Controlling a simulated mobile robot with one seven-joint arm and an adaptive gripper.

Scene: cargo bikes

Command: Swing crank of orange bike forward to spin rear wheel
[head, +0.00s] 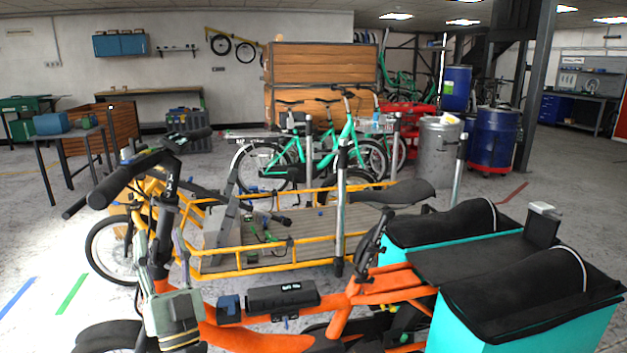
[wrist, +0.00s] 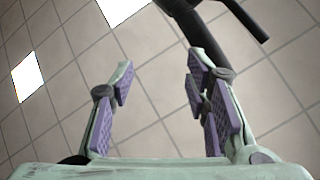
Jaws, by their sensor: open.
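The orange bike (head: 250,338) fills the lower middle of the head view, with its black handlebar (head: 135,178) at the left and a black saddle (head: 385,194) to the right. Its crank cannot be made out clearly; the low part of the frame is cut off by the bottom edge. The rear wheel is hidden behind the turquoise side bags (head: 525,325). My pale green gripper (head: 163,243) points up just below the handlebar, in front of the head tube. In the wrist view my gripper (wrist: 162,78) is open and empty, its purple pads apart, with a dark bar (wrist: 205,40) beyond.
A yellow cargo bike (head: 250,268) stands close behind the orange bike. Green bikes (head: 330,150), a grey drum (head: 440,150) and a blue drum (head: 493,140) stand farther back. Floor is clear at the lower left. The wrist view shows mostly tiled ceiling.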

